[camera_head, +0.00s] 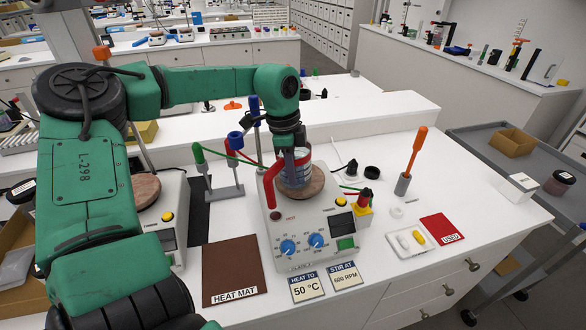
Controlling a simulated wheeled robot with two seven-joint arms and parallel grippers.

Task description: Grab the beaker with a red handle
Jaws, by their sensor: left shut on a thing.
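The beaker (297,172) is clear glass with a red handle (270,178) on its left side. It is over the round brown plate of the hotplate (305,225) in the middle of the table; I cannot tell whether it touches the plate. My left gripper (288,152) comes down from above and is shut at the beaker, partly hiding its upper part and the handle's top. The exact grip point is hard to see. My right gripper is not in view.
A brown heat mat (233,268) lies left of the hotplate. An orange-handled tool in a grey holder (403,183), a white tray (411,241) and a red card (441,228) are at right.

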